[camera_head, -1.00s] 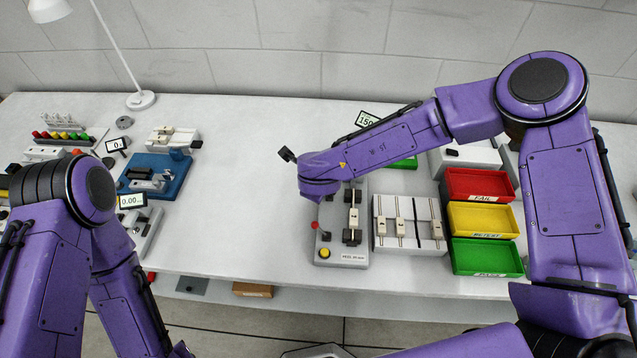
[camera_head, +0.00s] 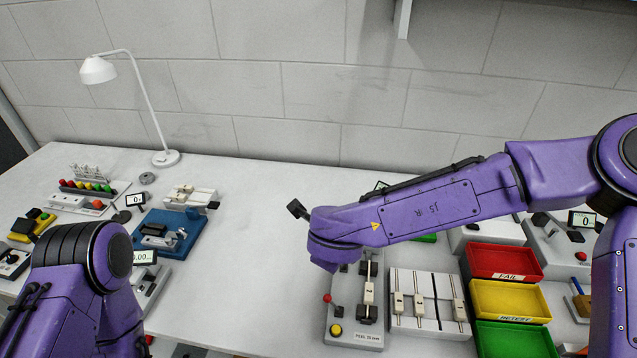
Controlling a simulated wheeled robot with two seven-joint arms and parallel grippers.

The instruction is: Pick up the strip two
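A white rack (camera_head: 429,328) stands right of the front middle of the table. It holds thin upright strips with pale blocks, including a left strip (camera_head: 398,302), a middle strip (camera_head: 419,303) and a right strip (camera_head: 458,310); a dark slot lies between the last two. I cannot read which is strip two. Another pale strip (camera_head: 369,293) sits in the grey peel fixture (camera_head: 352,338) left of the rack. My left gripper is outside the view.
Red (camera_head: 503,262), yellow (camera_head: 510,300) and green (camera_head: 512,341) trays stand right of the rack. A blue fixture (camera_head: 165,235) and a white lamp (camera_head: 166,158) stand at the left. The table (camera_head: 240,245) is clear between the blue fixture and my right wrist.

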